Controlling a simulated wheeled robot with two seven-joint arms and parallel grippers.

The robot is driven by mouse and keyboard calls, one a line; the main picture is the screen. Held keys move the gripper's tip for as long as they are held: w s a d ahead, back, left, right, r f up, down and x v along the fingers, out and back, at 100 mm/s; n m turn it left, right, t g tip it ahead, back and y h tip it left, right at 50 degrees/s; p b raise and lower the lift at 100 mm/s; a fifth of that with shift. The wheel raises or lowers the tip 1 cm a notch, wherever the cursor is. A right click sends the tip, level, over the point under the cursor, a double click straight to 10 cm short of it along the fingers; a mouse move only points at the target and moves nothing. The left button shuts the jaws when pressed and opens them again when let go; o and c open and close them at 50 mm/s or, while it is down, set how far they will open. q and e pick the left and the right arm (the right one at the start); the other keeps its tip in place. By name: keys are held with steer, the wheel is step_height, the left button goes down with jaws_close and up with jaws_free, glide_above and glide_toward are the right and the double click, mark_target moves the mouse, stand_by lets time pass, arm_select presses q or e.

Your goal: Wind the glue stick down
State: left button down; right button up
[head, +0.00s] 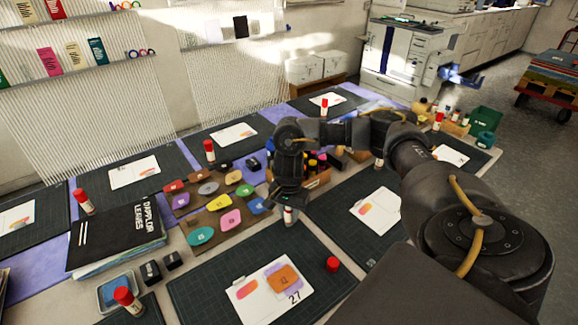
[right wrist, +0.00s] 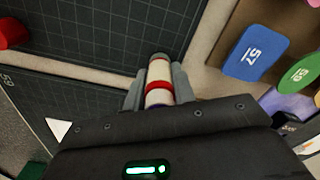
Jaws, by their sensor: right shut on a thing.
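A white glue stick (head: 289,215) stands beneath my right gripper (head: 288,203) at the back of the front mat. In the right wrist view, the glue stick (right wrist: 158,84), white with a red band, lies between the two fingers of my right gripper (right wrist: 158,78), which is shut on it. Its cap is off; how far the glue sticks out is too small to tell. A loose red cap (head: 333,264) lies on the front mat, to the right of the card. My left gripper is not in view.
The front dark mat (head: 205,285) holds a white card (head: 248,305) with orange and purple shapes. Brown boards with coloured numbered pieces (head: 202,236) lie left of the gripper. Other red-capped glue sticks (head: 128,300) stand around. A black book (head: 115,235) lies at left.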

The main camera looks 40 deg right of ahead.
steer(key=shift+f+n+b, duration=0.15)
steer(key=shift+n+b, duration=0.2)
steer(key=shift+n, duration=0.35)
steer(key=shift+w+f+n+b, duration=0.1)
steer(key=shift+n+b, duration=0.6)
steer(key=shift+b, duration=0.2)
steer(key=b, duration=0.3)
steer(key=shift+n, duration=0.4)
steer(key=shift+s+d+b, duration=0.2)
steer(key=shift+d+b, duration=0.1)
steer(key=shift+d, duration=0.15)
steer(key=shift+a+f, duration=0.1)
steer(key=o, duration=1)
steer(key=shift+f, duration=0.15)
